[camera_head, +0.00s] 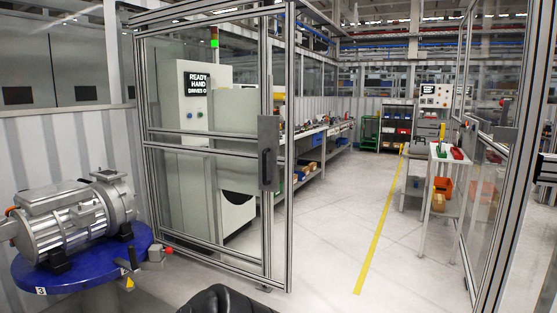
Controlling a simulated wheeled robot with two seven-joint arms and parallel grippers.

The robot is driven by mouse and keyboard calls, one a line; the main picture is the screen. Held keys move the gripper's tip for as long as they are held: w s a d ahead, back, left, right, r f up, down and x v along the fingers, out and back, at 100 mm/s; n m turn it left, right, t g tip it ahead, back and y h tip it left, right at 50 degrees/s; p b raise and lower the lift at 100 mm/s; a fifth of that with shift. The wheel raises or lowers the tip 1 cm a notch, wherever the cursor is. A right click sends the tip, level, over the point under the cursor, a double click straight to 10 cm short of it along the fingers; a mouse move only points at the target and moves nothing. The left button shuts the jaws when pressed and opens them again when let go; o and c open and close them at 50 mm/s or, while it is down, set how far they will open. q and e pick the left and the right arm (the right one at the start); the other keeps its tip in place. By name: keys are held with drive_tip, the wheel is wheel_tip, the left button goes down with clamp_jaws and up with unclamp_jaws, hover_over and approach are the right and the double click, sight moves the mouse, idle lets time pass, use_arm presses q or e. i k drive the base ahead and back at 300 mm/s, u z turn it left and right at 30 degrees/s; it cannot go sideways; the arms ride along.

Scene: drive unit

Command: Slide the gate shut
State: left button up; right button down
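The gate (207,152) is a clear panel in an aluminium profile frame, standing left of centre. A grey plate with a dark handle (268,165) is on its right upright. The gate stands open: a wide gap of bare floor lies between its right edge and the fixed aluminium post (512,180) on the right. Neither of my grippers can be made out. A dark rounded shape at the bottom edge, left of centre, seems to be part of my own body.
A motor (72,222) sits on a blue round table (60,272) at lower left, close to the gate. Through the opening are a yellow floor line (378,232), a white bench (447,165) at right and a long workbench (318,150) behind the gate. The floor in the opening is clear.

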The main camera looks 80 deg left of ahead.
sight(269, 159)
drive_tip(key=u, duration=1.8)
drive_tip(key=i, duration=6.2)
drive_tip(key=z, duration=3.8)
